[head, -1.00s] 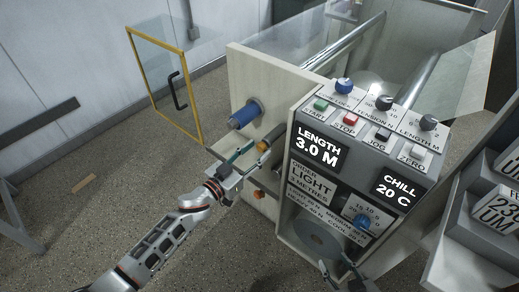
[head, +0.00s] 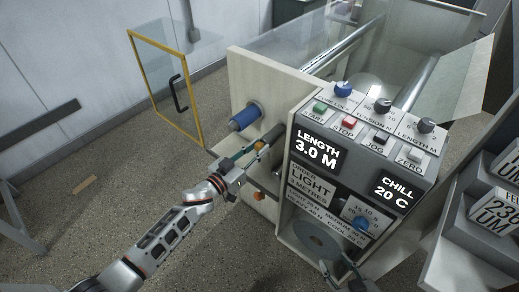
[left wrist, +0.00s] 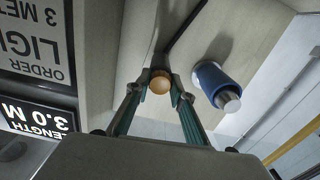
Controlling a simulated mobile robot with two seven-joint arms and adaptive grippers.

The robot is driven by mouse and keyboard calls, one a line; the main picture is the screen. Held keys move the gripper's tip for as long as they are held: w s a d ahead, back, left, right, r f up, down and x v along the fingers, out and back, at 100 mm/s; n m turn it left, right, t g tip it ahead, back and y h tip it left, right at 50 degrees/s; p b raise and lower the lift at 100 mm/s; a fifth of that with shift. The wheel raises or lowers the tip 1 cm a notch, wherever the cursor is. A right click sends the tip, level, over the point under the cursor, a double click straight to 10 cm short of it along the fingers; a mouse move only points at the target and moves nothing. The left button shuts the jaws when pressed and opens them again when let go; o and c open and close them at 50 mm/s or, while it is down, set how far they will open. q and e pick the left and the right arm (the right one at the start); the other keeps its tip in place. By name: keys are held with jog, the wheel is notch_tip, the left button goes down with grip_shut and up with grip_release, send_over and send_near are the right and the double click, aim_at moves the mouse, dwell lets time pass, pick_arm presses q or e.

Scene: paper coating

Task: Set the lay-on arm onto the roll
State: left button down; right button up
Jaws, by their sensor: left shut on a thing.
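My left gripper (head: 250,153) is shut on an orange-tan round knob (head: 260,145) in front of the machine's pale side panel. In the left wrist view the same knob (left wrist: 160,82) sits between the two green-lined fingertips. A dark bar (left wrist: 186,28), seemingly the lay-on arm, runs up from behind the knob. A blue roll (head: 244,116) on a short metal shaft sticks out of the panel, up and left of the gripper. In the left wrist view the blue roll (left wrist: 213,84) is right of the knob, apart from it. My right gripper (head: 341,273) is low in the head view, seemingly open and empty.
The control cabinet (head: 318,150) with buttons and knobs stands just right of my left gripper. A second orange knob (head: 259,196) sits below it. A yellow-framed clear door (head: 165,90) stands open at the left. The floor on the left is mostly clear.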

pick_arm(q)
jog(key=w+a+n+p, duration=0.3)
jog(key=a+n, duration=0.1)
jog(key=a, duration=0.1)
jog(key=shift+w+r+n+p, duration=0.35)
jog(key=shift+w+r+n, duration=0.05)
jog(key=shift+r, duration=0.05)
pick_arm(e)
jog(key=r, duration=0.5)
jog(key=shift+w+r, duration=0.15)
jog(key=shift+w, duration=0.2)
pick_arm(q)
jog(key=shift+a, duration=0.1)
jog(key=c, duration=1.7)
grip_release()
pick_arm(e)
jog(key=shift+f, duration=0.2)
pick_arm(q)
jog(key=v, duration=1.2)
pick_arm(e)
jog(key=shift+r, duration=0.15)
